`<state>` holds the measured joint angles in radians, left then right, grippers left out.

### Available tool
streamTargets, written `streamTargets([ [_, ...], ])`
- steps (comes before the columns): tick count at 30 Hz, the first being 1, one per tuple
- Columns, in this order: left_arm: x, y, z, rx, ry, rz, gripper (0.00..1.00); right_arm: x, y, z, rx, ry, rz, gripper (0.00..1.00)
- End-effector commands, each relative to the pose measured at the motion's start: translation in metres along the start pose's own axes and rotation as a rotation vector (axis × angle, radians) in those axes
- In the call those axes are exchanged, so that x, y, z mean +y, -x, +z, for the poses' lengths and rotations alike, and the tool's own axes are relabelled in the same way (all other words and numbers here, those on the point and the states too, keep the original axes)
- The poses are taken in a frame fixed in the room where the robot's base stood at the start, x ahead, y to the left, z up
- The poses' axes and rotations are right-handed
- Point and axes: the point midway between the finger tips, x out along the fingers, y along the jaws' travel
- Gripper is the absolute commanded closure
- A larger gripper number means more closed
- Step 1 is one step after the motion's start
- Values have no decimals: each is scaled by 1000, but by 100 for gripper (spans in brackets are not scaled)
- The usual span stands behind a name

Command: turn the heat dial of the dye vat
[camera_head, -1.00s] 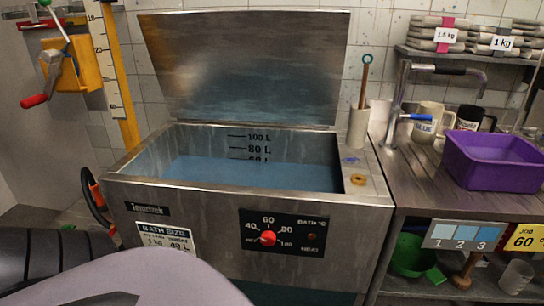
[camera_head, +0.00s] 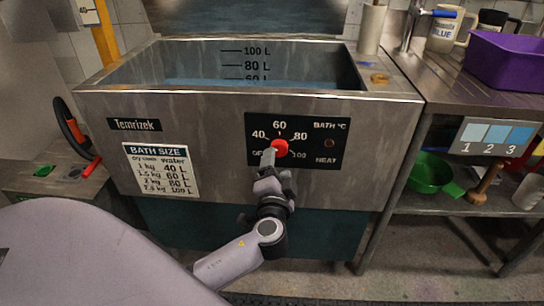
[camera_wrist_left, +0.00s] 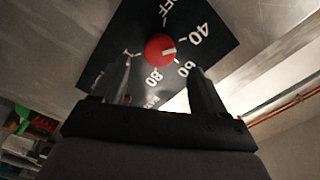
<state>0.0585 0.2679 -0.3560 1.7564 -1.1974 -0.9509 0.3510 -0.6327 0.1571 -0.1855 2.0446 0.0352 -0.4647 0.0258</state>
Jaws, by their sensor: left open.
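The dye vat (camera_head: 230,190) is a steel tank with blue liquid inside. Its red heat dial (camera_head: 281,148) sits on a black panel marked OFF, 40, 60, 80 and 100. The dial also shows in the left wrist view (camera_wrist_left: 158,50), its pale mark seeming to point between 40 and 60. My left gripper (camera_head: 272,165) is just below and in front of the dial in the head view. Its two fingers stand apart in the left wrist view (camera_wrist_left: 160,88), with the dial ahead between them. I cannot tell whether they touch it. My right gripper is not in view.
A steel bench (camera_head: 440,85) with a purple tub (camera_head: 505,62) adjoins the vat on the right. A green bowl (camera_head: 428,175) is on its lower shelf. The floor before the vat is partly clear.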

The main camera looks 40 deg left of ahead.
Motion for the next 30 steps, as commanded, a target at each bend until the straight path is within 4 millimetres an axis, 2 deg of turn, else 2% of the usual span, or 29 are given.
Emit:
streamTargets([
  [3,-1,-21,0,0,-2,-2,28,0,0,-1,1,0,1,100],
  [9,0,-44,0,0,0,1,28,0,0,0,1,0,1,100],
  [13,0,-51,0,0,-1,2,28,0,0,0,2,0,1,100],
  [21,0,-52,0,0,0,3,28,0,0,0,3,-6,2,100],
  [26,0,-51,0,0,0,3,80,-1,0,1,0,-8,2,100],
  [27,0,-51,0,0,0,3,84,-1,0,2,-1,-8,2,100],
  [30,1,-51,0,0,-1,4,83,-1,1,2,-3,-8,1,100],
])
